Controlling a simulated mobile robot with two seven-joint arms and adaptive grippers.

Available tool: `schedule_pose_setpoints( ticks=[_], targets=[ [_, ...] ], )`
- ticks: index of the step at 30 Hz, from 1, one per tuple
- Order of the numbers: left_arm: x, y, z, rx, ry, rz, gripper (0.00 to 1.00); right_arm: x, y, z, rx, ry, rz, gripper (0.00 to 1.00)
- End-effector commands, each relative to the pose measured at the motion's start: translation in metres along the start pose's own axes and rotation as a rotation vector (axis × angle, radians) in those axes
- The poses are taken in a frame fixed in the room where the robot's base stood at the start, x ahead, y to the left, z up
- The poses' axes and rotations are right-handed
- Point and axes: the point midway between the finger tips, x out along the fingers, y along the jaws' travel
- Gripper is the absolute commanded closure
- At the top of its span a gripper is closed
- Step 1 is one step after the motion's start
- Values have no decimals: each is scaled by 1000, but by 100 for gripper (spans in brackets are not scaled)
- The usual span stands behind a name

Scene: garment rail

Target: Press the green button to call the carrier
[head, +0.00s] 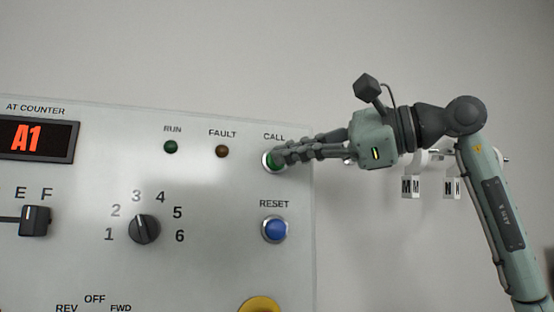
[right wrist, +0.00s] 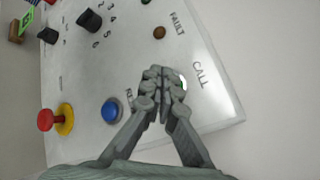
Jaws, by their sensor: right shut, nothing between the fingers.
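The green CALL button (head: 268,160) sits in a metal ring at the upper right of the grey control panel (head: 100,260). My right gripper (head: 282,156) is shut and empty, reaching in from the right. Its fingertips lie over the right part of the button in the head view. In the right wrist view the closed fingertips (right wrist: 158,72) cover most of the button, with only a sliver of its ring showing beside them. I cannot tell whether they touch or press it. My left gripper is not in view.
A blue RESET button (head: 274,229) is below the CALL button. A black rotary dial (head: 144,229), a dark green RUN lamp (head: 171,147) and a brown FAULT lamp (head: 222,151) are to the left. The display (head: 36,138) reads A1. White size tags (head: 411,187) hang on a rail behind my arm.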

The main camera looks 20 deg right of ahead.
Motion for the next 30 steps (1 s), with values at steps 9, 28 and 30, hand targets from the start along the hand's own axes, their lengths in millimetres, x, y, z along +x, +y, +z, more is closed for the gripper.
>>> schedule_pose_setpoints(
  ticks=[9, 28, 30],
  targets=[
    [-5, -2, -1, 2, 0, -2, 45, 6, -4, -4, 0, 1, 0, 100],
    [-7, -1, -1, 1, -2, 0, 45, 8, -6, -6, 1, 0, 0, 100],
    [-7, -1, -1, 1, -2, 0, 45, 9, -7, -6, 1, 0, 0, 100]
  ],
)
